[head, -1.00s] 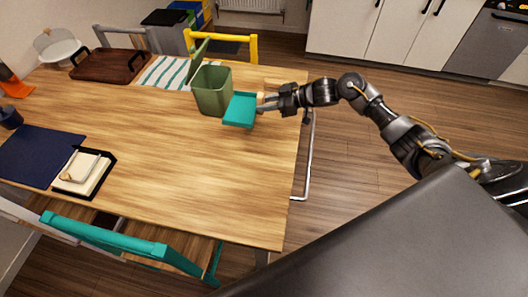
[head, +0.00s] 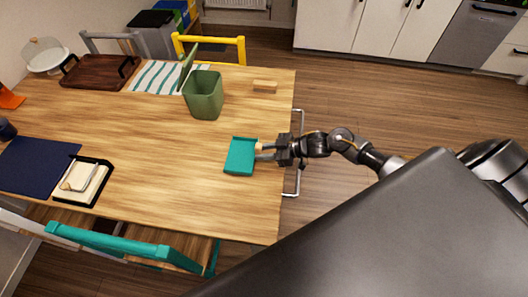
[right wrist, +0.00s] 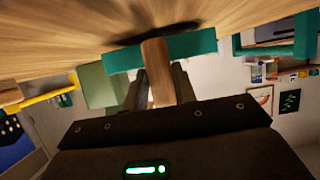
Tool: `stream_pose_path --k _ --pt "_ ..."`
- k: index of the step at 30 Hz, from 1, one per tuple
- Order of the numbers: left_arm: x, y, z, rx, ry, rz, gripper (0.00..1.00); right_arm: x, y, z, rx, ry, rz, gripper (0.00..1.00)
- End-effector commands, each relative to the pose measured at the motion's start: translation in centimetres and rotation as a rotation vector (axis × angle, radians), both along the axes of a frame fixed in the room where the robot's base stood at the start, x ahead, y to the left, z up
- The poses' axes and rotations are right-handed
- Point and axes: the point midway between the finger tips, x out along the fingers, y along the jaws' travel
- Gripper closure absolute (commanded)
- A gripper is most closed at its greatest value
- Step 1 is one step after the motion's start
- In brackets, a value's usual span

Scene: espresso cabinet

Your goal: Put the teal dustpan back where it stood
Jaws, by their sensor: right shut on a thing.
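The teal dustpan (head: 241,157) is over the right part of the wooden table, towards its right edge. My right gripper (head: 264,151) is shut on its light wooden handle. The handle (right wrist: 156,70) stands between the two dark fingers in the right wrist view, with the teal pan (right wrist: 190,45) beyond it. A dark shadow lies on the table close by the pan; I cannot tell whether the pan touches the wood. My left gripper is not in view.
A green bin (head: 204,97) with its lid raised stands behind the dustpan. A light wooden block-like thing (head: 264,86) lies near the back right corner. A black tray (head: 84,181) with a notebook is at the left. The table (head: 160,150) between is clear.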

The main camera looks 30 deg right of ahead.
Motion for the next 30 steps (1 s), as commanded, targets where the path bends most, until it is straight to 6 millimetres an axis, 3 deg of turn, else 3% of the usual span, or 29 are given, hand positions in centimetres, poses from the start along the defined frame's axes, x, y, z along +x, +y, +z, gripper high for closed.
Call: stream_pose_path --k 11,12,16,25,30 --pt "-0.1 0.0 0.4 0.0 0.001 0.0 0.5 0.1 0.0 -1.2 0.0 -0.003 0.001 0.99" --pt "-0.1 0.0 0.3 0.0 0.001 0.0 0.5 0.1 0.0 -1.3 0.0 -0.002 0.001 0.69" --pt "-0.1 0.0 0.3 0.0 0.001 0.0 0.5 0.1 0.0 -1.3 0.0 -0.002 0.001 0.52" --pt "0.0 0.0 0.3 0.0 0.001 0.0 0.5 0.0 -0.1 -1.2 0.0 -0.002 0.001 0.51" --pt "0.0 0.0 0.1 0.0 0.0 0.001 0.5 -1.0 -1.4 -0.7 -0.003 0.0 0.001 0.51"
